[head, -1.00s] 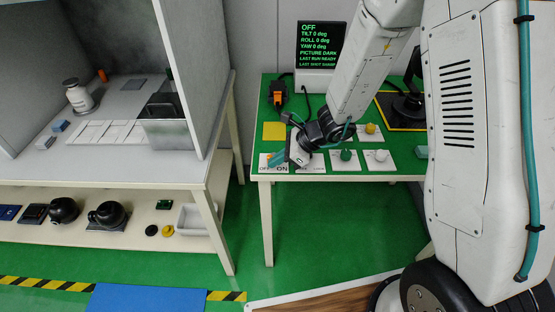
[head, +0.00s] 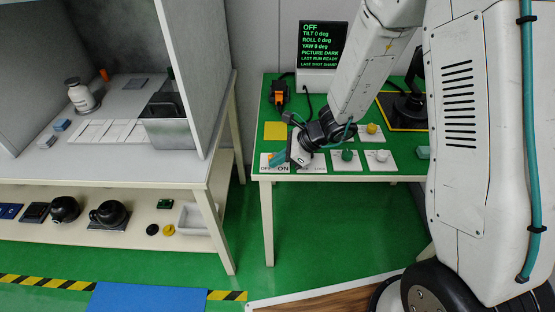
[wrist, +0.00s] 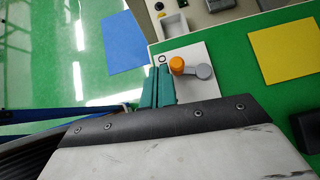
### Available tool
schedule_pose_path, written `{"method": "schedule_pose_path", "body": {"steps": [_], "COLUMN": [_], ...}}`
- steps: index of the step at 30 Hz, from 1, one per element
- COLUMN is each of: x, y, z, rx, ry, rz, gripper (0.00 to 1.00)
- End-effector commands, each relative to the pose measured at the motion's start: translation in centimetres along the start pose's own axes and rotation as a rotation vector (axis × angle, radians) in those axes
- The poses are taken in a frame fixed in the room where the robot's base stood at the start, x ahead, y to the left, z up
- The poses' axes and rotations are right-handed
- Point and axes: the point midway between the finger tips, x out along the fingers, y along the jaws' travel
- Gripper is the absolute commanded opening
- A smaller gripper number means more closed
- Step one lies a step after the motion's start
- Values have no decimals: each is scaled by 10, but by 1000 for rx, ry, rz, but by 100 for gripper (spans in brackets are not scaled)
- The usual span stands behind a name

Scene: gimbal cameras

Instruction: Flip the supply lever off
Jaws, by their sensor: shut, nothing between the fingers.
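The supply lever, with an orange knob (wrist: 177,65) and a grey pivot end (wrist: 204,72), sits on a white plate (wrist: 190,53) in the wrist view. The plate's OFF and ON labels (head: 272,168) show at the front left corner of the green table in the head view. My gripper (wrist: 157,72) has its teal fingers shut and empty, just left of the orange knob in the wrist view. I cannot tell whether they touch it. In the head view my gripper (head: 277,158) is over the plate and hides the lever. The screen (head: 321,45) reads OFF at the top.
White plates with a green knob (head: 347,155), a white knob (head: 382,156) and a yellow knob (head: 372,128) stand right of my gripper. A yellow square (head: 274,130) and an orange-black device (head: 279,92) lie behind. A workbench (head: 110,168) stands left across a gap.

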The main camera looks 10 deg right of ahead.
Motion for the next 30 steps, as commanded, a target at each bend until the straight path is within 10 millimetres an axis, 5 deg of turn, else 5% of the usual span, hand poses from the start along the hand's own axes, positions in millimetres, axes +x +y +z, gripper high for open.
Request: {"method": "schedule_pose_path", "body": {"steps": [30], "x": [-2], "y": [-8], "z": [-2], "rx": [1], "ry": [1], "rz": [-1], "gripper": [0]}}
